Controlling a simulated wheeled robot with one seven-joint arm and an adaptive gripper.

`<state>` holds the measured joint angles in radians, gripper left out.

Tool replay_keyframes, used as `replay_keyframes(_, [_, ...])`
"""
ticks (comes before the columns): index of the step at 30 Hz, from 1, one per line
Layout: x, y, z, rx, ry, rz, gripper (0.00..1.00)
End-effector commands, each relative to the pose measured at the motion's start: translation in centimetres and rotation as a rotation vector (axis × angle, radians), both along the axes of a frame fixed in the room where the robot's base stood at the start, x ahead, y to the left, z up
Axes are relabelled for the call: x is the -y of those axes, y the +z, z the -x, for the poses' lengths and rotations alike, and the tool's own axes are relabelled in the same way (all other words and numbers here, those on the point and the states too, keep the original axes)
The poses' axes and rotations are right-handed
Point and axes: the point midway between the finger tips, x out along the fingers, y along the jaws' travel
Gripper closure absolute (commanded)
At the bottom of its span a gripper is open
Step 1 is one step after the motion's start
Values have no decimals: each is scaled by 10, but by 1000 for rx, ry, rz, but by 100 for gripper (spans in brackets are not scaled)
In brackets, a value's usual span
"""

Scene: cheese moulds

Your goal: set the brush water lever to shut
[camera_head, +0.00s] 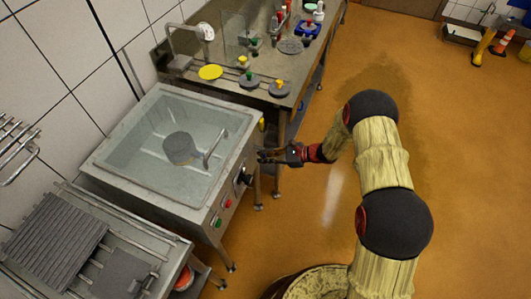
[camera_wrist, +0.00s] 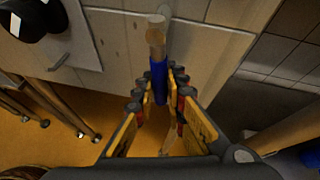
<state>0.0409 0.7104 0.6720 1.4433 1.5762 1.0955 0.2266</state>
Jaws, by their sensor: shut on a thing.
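The brush water lever (camera_wrist: 159,80) shows in the wrist view as a blue handle below a worn metal pipe end, in front of the steel machine face. My gripper (camera_wrist: 157,86) has its two ribbed fingers on either side of the blue handle and is shut on it. The lower end of the handle lies between the fingers. In the head view my gripper (camera_head: 264,156) is at the right side of the steel basin (camera_head: 150,205). The lever cannot be made out there, and I cannot tell its setting.
A black knob (camera_head: 243,178), a red button (camera_head: 228,203) and a green button (camera_head: 219,222) sit on the machine front. The steel table (camera_head: 222,86) behind carries moulds and bottles. A round tub (camera_head: 290,282) stands at the bottom.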

Motion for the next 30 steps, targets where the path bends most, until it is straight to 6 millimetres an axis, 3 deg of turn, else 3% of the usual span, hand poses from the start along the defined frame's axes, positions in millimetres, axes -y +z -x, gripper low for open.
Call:
replay_keyframes(10, [-2, -1, 7, -110, -3, -39, 100])
replay_keyframes(25, [-3, -1, 8, -124, -2, -45, 100])
replay_keyframes(26, [-3, -1, 8, -124, -2, -45, 86])
replay_keyframes(30, [-3, -1, 8, -123, -2, -45, 80])
